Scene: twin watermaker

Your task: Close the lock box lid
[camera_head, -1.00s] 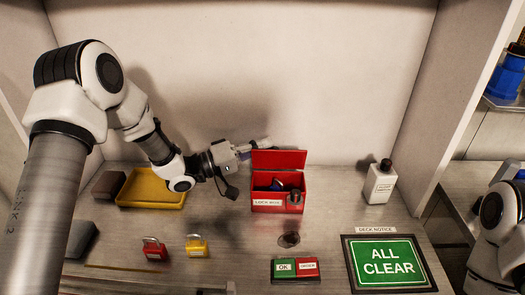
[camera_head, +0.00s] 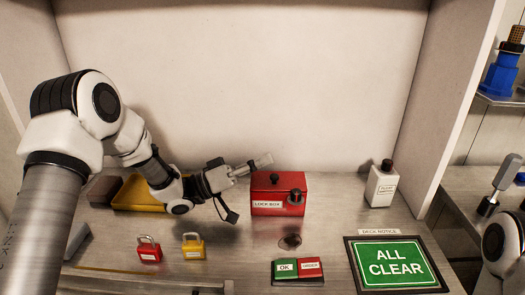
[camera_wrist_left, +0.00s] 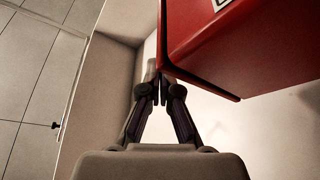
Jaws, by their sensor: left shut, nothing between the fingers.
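The red lock box (camera_head: 268,208) stands on the bench in the middle of the head view, its lid (camera_head: 300,183) lying down over the top. A dark knob shows on the lid and a dark lock part on the front. My left gripper (camera_head: 266,159) is shut and empty, just above the box's back left corner. In the left wrist view the shut fingertips (camera_wrist_left: 158,76) are close beside the red box (camera_wrist_left: 240,45); I cannot tell if they touch. My right arm shows at the right edge, its gripper out of view.
A yellow tray (camera_head: 138,196) lies behind my left arm. Red (camera_head: 149,250) and yellow (camera_head: 193,247) padlocks, an OK sign (camera_head: 286,268) and an ALL CLEAR sign (camera_head: 391,263) lie in front. A white bottle (camera_head: 381,186) stands right. Bare bench lies between box and bottle.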

